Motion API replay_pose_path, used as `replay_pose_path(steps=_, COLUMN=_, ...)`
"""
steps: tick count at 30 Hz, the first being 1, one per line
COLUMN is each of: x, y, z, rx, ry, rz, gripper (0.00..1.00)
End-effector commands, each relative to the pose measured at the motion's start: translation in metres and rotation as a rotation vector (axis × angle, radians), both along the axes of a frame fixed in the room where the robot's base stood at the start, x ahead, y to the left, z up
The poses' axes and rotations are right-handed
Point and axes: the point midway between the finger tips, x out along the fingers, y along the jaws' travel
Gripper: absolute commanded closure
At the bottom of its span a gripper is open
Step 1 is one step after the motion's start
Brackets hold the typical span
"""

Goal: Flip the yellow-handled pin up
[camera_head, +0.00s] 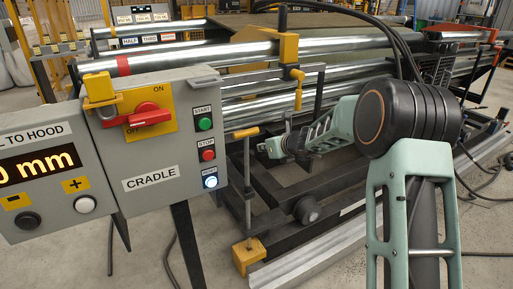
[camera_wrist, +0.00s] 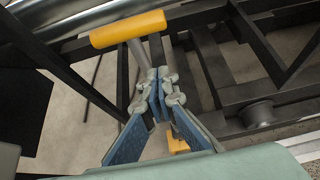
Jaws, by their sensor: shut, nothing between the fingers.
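The yellow-handled pin (camera_head: 246,133) has a short yellow crossbar on a grey rod, standing upright over a yellow foot block (camera_head: 248,252) at the front of the machine. In the wrist view its yellow handle (camera_wrist: 128,29) lies across the upper left, with the grey rod running down behind my fingertips. My gripper (camera_head: 264,148) is just right of the rod, a little below handle height. In the wrist view my gripper (camera_wrist: 160,85) has its fingertips together with nothing between them. Whether they touch the rod I cannot tell.
A grey control box (camera_head: 155,140) with a red switch and buttons stands close at the left. Steel rollers (camera_head: 260,105) and a yellow bracket (camera_head: 288,50) lie behind the pin. Dark frame bars (camera_wrist: 230,85) surround the gripper. Concrete floor is open at the lower front.

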Motion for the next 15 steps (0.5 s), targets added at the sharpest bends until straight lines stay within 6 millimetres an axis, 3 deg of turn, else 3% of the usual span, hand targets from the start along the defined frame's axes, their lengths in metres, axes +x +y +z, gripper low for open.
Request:
replay_pose_path(steps=6, x=-0.026, y=-0.017, z=0.019, rx=0.0, ry=0.001, rz=-0.001, gripper=1.0)
replay_pose_path(steps=15, x=-0.037, y=-0.024, z=0.025, rx=0.001, ry=0.002, rz=0.001, gripper=1.0)
